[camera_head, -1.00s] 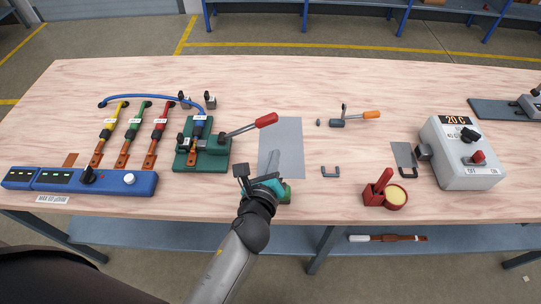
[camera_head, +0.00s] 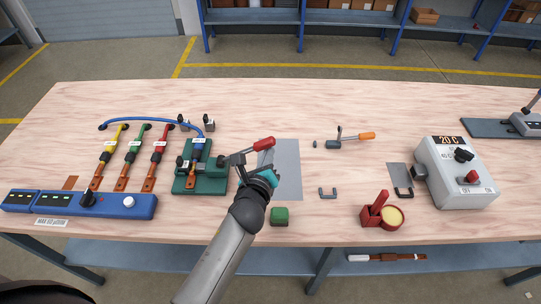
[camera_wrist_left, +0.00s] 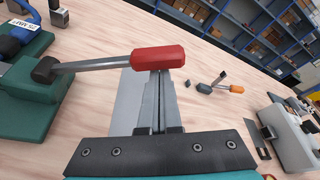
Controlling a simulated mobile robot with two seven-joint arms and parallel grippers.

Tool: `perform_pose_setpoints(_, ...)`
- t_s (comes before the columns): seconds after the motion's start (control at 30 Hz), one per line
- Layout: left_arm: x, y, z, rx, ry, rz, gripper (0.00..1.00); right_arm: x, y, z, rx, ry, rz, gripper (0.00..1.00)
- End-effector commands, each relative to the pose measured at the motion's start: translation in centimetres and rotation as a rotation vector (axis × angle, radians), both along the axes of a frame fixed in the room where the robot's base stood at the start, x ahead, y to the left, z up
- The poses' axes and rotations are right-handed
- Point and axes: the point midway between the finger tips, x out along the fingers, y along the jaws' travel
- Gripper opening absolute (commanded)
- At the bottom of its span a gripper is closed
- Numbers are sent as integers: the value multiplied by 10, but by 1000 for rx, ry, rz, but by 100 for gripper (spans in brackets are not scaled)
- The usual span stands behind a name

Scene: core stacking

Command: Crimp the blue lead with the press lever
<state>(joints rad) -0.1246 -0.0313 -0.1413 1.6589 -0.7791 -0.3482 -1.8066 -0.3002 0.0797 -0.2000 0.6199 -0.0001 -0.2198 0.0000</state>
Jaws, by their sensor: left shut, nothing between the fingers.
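The blue lead (camera_head: 150,119) arches across the back left of the table, and its labelled end (camera_head: 198,150) sits at the green press (camera_head: 186,184). The press lever has a red handle (camera_head: 264,143) that points right; the handle also shows in the left wrist view (camera_wrist_left: 158,57). My left gripper (camera_head: 262,158) is just in front of the handle. In the left wrist view its fingers (camera_wrist_left: 158,90) are shut together with nothing between them, and their tips end at the handle's lower edge. I cannot tell whether they touch it. My right gripper is not in view.
Yellow, green and red leads (camera_head: 132,150) lie left of the press, behind a blue control unit (camera_head: 110,205). A grey plate (camera_head: 289,175) lies under the gripper's right side. A green block (camera_head: 280,216) stands nearer the front edge. A grey heater box (camera_head: 455,172) stands right.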

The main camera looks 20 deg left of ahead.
Motion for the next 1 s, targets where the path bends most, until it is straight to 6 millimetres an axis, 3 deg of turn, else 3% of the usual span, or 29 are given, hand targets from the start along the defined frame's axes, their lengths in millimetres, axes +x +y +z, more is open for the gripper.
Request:
perform_pose_setpoints(0.63, -2, 5, 11, -73, -21, 0, 0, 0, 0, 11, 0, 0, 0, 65)
perform_pose_setpoints(1.0, -7, 25, 42, -302, -89, 0, 0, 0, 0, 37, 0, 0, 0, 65)
